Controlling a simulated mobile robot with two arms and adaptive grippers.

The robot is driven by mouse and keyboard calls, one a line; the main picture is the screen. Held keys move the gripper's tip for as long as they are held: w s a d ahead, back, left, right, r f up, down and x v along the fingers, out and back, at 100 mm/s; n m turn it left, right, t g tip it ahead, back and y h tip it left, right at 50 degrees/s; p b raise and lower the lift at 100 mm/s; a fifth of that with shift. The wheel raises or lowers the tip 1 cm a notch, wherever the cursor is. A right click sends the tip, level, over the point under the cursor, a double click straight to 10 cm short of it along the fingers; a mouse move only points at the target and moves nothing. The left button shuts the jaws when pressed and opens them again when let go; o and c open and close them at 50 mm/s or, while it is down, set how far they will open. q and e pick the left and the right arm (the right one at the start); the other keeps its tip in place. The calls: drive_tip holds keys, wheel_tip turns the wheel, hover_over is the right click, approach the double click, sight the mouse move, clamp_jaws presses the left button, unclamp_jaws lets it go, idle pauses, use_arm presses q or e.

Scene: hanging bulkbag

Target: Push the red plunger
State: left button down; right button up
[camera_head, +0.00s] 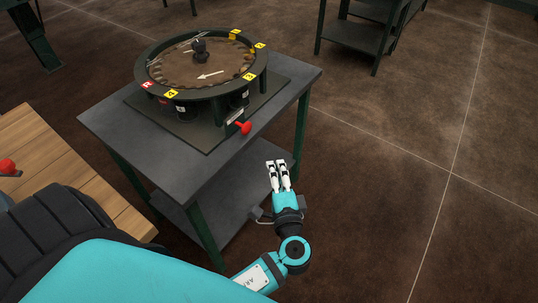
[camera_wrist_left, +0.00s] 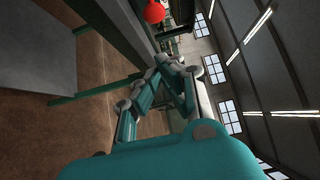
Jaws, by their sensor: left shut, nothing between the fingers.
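The red plunger (camera_head: 244,127) sticks out from the front side of the round dark device (camera_head: 262,84) on the grey table. It also shows as a red ball at the top of the left wrist view (camera_wrist_left: 154,12). My left gripper (camera_head: 277,164) is shut and empty. In the head view it appears below and to the right of the plunger, near the table's front edge, and apart from it. In the left wrist view the fingers (camera_wrist_left: 172,66) point toward the table side, with the plunger beyond their tips. My right gripper is not in view.
The grey table (camera_head: 120,128) has green legs and a lower shelf (camera_head: 240,196). A wooden surface (camera_head: 70,160) with another red knob (camera_head: 7,166) lies at the left. A dark stand (camera_head: 358,38) is at the back. The brown floor at right is clear.

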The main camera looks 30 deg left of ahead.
sight(249, 131)
use_arm(q)
drive_tip(key=w+a+p, duration=0.2)
drive_tip(key=w+a, duration=0.5)
drive_tip(key=a, duration=0.2)
drive_tip(key=shift+a, duration=0.4)
drive_tip(key=shift+w+a, duration=0.1)
drive_tip(key=shift+a, duration=1.45)
